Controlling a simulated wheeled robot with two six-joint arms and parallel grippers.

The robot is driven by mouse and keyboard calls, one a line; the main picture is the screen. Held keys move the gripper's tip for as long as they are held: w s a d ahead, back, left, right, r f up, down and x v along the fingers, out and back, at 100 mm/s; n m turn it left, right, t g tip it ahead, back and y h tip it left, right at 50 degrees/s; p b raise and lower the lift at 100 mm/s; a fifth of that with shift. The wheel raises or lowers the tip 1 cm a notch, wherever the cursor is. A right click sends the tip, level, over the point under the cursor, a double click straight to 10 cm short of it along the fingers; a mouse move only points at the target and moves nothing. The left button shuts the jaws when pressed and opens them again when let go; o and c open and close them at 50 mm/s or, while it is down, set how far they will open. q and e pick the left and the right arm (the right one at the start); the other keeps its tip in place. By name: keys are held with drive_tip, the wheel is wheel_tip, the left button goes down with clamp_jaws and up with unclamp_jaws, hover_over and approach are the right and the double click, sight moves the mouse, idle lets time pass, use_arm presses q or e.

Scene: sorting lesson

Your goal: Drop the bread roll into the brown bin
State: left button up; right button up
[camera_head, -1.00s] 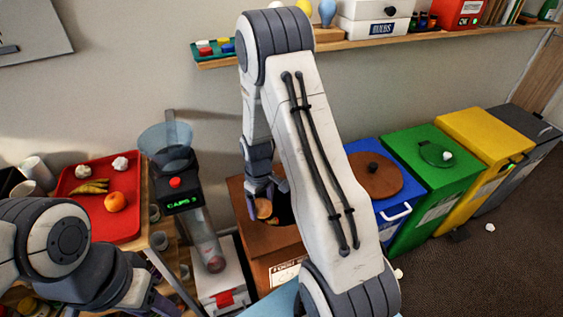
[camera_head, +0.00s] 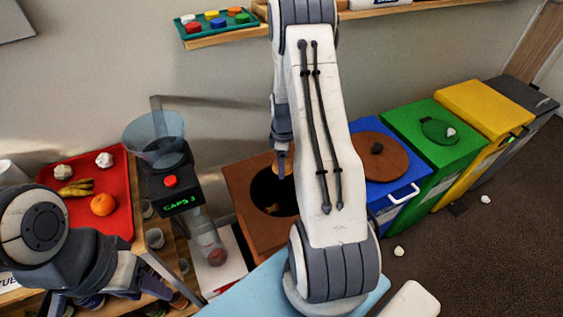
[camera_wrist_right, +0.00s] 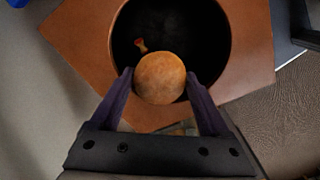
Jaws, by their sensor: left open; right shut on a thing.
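The bread roll (camera_wrist_right: 160,78) is round and golden brown, held between the two fingers of my right gripper (camera_wrist_right: 159,76). The brown bin (camera_head: 245,205) stands below, with a round dark opening in its top. In the right wrist view, the roll overlaps the edge of the bin's opening (camera_wrist_right: 185,35). In the head view, my right gripper is at the far side of the opening, mostly hidden by my own arm. A small orange-brown scrap (camera_wrist_right: 140,45) shows inside the opening. My left gripper (camera_head: 172,292) is open at the lower left, partly hidden by its arm.
A red tray (camera_head: 120,215) with fruit and crumpled paper lies left. A caps machine (camera_head: 172,185) stands between tray and brown bin. A brown lid (camera_head: 385,165) rests on the blue bin (camera_head: 400,205). Green (camera_head: 405,120) and yellow (camera_head: 480,100) bins stand farther right.

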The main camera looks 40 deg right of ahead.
wheel_tip(320, 180, down, 4)
drive_tip(key=shift+r+b, duration=0.25)
drive_tip(key=shift+b, duration=0.85)
drive_tip(key=o, duration=1.2)
drive_tip(key=shift+c, duration=0.2)
drive_tip(key=shift+r, duration=0.15)
wheel_tip(320, 180, up, 10)
drive_tip(key=shift+r, duration=0.15)
